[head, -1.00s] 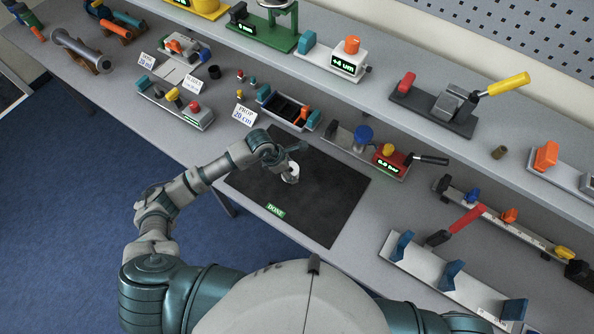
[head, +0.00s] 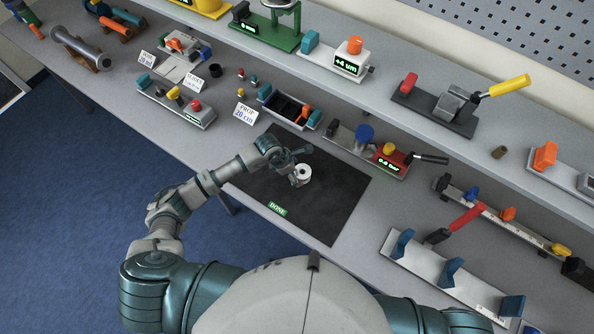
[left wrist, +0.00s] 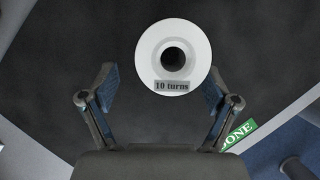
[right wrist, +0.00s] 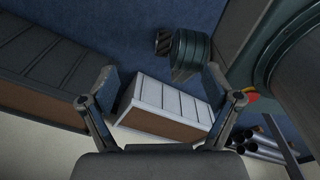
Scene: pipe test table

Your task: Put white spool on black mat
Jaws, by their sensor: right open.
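The white spool (head: 304,174) stands on the black mat (head: 335,205), its round face and dark centre hole turned up. In the left wrist view the spool (left wrist: 150,52) carries a "10 turns" label, and black mat surrounds it. My left gripper (left wrist: 158,84) is open, with a finger to each side below the spool and the spool mostly beyond the fingertips. In the head view the left gripper (head: 295,180) is just left of the spool. My right gripper (right wrist: 161,78) is open and empty, away from the table, above boxes on the floor.
A green "DONE" label (head: 277,209) lies at the mat's front edge. A dark tray (head: 289,108) and a fixture with a red block (head: 391,160) stand behind the mat. A long rail with blue brackets (head: 450,275) stands to the right. The mat's right part is clear.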

